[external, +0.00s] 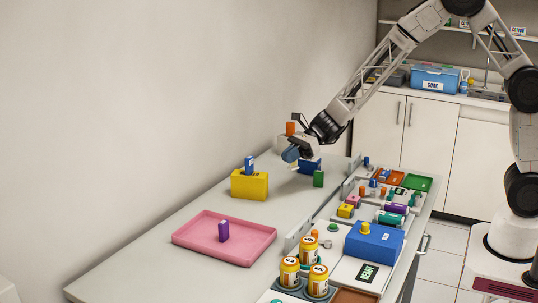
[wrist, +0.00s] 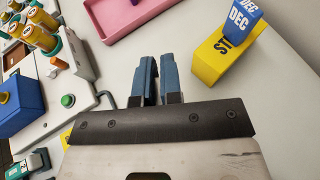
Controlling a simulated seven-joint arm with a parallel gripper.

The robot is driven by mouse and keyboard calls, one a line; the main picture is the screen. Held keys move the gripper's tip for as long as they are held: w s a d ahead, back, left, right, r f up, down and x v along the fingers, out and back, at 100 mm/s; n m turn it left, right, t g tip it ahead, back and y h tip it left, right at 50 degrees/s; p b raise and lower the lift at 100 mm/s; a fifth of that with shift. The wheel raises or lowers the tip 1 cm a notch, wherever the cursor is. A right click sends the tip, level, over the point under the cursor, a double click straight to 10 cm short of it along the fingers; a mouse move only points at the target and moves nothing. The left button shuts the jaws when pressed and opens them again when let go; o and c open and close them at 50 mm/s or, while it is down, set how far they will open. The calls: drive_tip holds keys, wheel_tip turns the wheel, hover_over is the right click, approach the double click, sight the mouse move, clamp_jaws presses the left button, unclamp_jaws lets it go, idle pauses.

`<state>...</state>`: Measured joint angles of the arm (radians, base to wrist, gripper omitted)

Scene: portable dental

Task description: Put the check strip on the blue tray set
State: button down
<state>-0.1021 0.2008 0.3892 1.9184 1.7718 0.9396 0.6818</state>
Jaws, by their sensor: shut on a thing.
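My gripper (external: 290,153) is low over the far part of the counter, its blue fingers pointing down-left. In the wrist view the fingers (wrist: 157,82) are close together, with a narrow dark gap. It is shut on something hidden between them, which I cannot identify. No item clearly reads as the check strip. I cannot tell which item is the blue tray set.
A yellow holder (external: 250,185) carries a blue tag reading "DEC" (wrist: 238,22). A pink tray (external: 205,247) holds a purple block (external: 223,231). Several orange jars (external: 308,250) and a blue box (external: 375,243) crowd the right side. Counter space between holder and pink tray is clear.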

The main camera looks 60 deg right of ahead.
drive_tip(key=s+d+m+t+h, duration=0.1)
drive_tip(key=s+d, duration=0.4)
drive_tip(key=d, duration=0.6)
drive_tip(key=s+d+m+t+h, duration=0.2)
drive_tip(key=s+d, duration=0.4)
drive_tip(key=d, duration=0.6)
drive_tip(key=shift+s+d+f+m+t, duration=0.2)
drive_tip(key=shift+d+f+m+t, duration=0.1)
drive_tip(key=shift+m, duration=0.1)
drive_tip(key=shift+a, duration=0.1)
hover_over(312, 166)
drive_tip(key=w+d, duration=0.2)
drive_tip(key=shift+w+a+f, duration=0.2)
drive_tip(key=shift+a+f, duration=0.05)
drive_tip(key=shift+f, duration=0.45)
drive_tip(key=shift+f, duration=1.75)
drive_tip(key=shift+f, duration=0.1)
